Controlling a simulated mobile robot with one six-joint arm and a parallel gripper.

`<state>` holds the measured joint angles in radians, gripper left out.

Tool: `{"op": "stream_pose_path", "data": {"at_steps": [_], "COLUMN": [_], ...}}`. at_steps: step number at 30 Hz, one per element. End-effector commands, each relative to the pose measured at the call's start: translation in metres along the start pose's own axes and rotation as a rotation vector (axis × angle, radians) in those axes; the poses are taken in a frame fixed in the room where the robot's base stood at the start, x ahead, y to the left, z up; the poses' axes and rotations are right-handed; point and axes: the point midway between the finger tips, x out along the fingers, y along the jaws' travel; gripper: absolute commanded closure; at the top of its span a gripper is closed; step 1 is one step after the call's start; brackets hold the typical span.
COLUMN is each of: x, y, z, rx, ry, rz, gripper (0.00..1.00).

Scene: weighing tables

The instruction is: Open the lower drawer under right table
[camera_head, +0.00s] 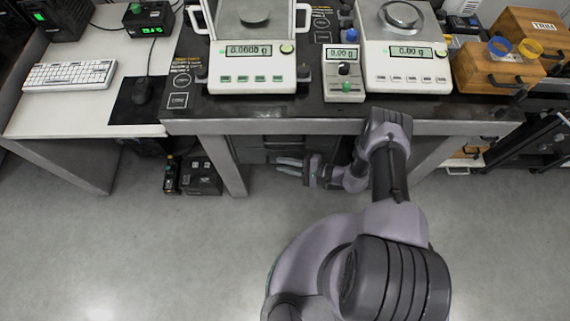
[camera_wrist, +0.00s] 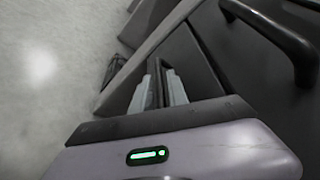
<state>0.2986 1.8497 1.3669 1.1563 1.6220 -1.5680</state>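A dark drawer cabinet (camera_head: 268,142) stands under the black-topped table (camera_head: 310,107), which has a light front edge. Its drawer fronts are partly hidden by the table edge and my arm. My gripper (camera_head: 284,166) is low in front of this cabinet, pointing left. Its two fingers are apart. In the wrist view, a dark curved bar that looks like a drawer handle (camera_wrist: 163,72) shows between or just beyond the fingertips of my gripper (camera_wrist: 160,88); contact cannot be told. Another large dark handle (camera_wrist: 290,45) is nearer, at the upper right, on a dark drawer front (camera_wrist: 245,60). No drawer looks clearly pulled out.
A table leg (camera_head: 222,165) stands left of the cabinet, with dark boxes (camera_head: 200,178) on the floor beyond it. Balances (camera_head: 252,72) and a wooden box (camera_head: 495,75) are on the tabletop. The grey floor (camera_head: 150,250) in front is clear.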

Motion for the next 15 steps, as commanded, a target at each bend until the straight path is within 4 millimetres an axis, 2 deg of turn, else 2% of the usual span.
{"op": "stream_pose_path", "data": {"at_steps": [2,6,15], "x": [-0.0002,-0.0004,-0.0005], "y": [-0.0002,-0.0002,-0.0002], "z": [0.0,-0.0001,-0.0002], "rx": [0.0,0.0,0.0], "ry": [0.0,0.0,0.0], "rz": [0.0,0.0,0.0], "gripper": [0.8,1.0,1.0]}}
